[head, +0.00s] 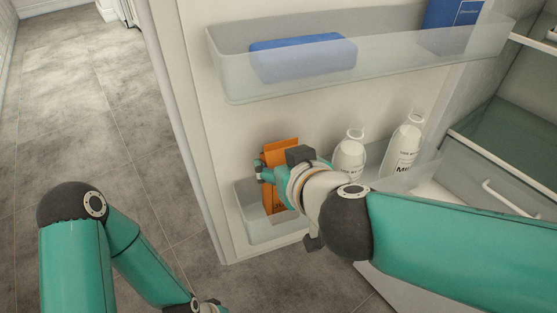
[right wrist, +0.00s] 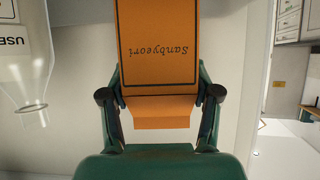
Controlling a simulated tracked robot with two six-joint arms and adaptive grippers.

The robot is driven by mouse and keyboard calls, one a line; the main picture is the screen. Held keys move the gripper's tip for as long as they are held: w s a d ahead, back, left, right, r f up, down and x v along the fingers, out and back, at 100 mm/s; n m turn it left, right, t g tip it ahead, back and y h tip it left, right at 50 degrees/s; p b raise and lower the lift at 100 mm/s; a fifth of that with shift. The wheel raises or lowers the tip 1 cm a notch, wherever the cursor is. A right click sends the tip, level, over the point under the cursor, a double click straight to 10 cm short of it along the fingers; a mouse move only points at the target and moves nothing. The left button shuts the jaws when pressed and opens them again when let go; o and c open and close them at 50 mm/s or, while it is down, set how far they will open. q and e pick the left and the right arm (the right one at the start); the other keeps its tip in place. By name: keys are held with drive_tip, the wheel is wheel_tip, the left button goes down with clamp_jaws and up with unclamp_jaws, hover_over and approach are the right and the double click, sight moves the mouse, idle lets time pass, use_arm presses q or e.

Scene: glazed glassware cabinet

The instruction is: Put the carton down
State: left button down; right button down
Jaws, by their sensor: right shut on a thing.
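The orange carton (head: 283,147) is upright at the left end of the lower door bin (head: 248,215), its lower part behind the bin's clear front wall. I cannot tell whether its base touches the bin floor. My right gripper (head: 264,172) is shut on the carton, its hand hiding much of it in the head view. In the right wrist view the carton (right wrist: 160,25), lettered "Sanbyeori", is between the two fingers of the gripper (right wrist: 160,97).
Two white bottles (head: 349,156) (head: 405,146) stand in the same bin, right of the carton. The upper door bin (head: 225,75) holds a blue box (head: 303,57) and a dark blue carton (head: 452,25). A drawer (head: 500,185) is at the right. Grey floor is clear at left.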

use_arm(q)
drive_tip(key=shift+f, duration=0.5)
use_arm(e)
drive_tip(key=shift+f, duration=0.55)
drive_tip(key=shift+c, duration=1.2)
unclamp_jaws()
drive_tip(key=shift+f, duration=0.1)
